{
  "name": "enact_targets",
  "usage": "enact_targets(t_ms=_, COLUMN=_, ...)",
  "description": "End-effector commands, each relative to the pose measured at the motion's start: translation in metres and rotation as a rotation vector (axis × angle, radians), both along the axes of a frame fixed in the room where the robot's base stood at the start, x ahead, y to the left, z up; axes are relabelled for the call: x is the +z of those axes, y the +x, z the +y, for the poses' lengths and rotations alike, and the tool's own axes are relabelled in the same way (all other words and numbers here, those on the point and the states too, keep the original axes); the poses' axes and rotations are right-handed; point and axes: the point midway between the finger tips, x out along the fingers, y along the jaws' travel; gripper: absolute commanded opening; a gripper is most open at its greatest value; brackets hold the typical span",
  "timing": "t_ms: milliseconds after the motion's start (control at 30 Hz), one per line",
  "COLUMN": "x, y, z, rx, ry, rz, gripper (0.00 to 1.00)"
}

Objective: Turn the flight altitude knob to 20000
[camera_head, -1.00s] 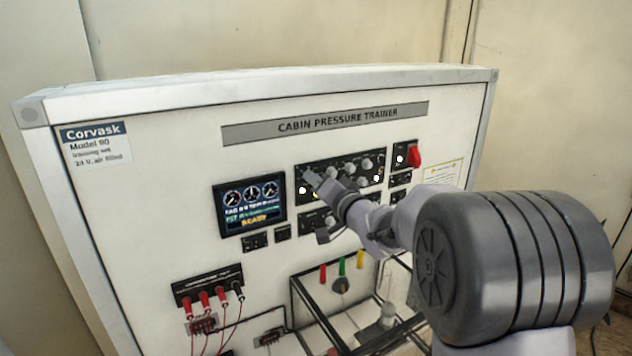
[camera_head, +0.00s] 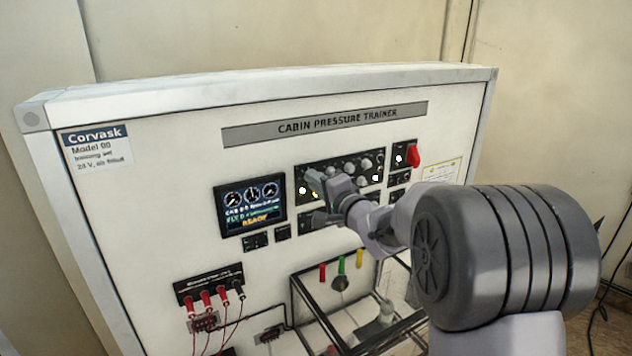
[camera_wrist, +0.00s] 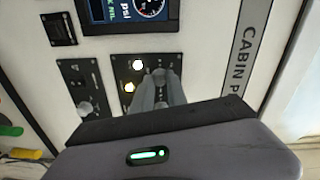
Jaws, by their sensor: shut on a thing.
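The black control panel (camera_head: 378,163) with several knobs and lit lamps sits in the upper middle of the white trainer face. My gripper (camera_head: 314,180) reaches its left part from the right. In the wrist view my gripper (camera_wrist: 160,80) is shut on a small knob on that panel, beside two lit lamps (camera_wrist: 133,75). The fingers hide most of the held knob (camera_wrist: 158,74), and its scale cannot be read. The display screen (camera_head: 250,204), left of the panel, shows three dials and yellow text like READY.
A red switch guard (camera_head: 414,156) is at the panel's upper right. Red plugs with wires (camera_head: 208,299) hang lower left. A framed clear box (camera_head: 322,301) juts out below my arm, with coloured knobs above it.

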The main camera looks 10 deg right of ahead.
Motion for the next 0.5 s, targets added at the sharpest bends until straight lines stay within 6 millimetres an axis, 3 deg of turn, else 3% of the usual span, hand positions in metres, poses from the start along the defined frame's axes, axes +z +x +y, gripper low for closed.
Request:
enact_targets(t_ms=400, x=0.0011, y=0.0002, z=0.0002, rx=0.0, ry=0.004, rz=-0.001, gripper=0.0)
enact_targets(t_ms=433, x=0.0011, y=0.0002, z=0.0002, rx=0.0, ry=0.004, rz=-0.001, gripper=0.22)
enact_targets(t_ms=500, x=0.0011, y=0.0002, z=0.0002, rx=0.0, ry=0.004, rz=-0.001, gripper=0.36)
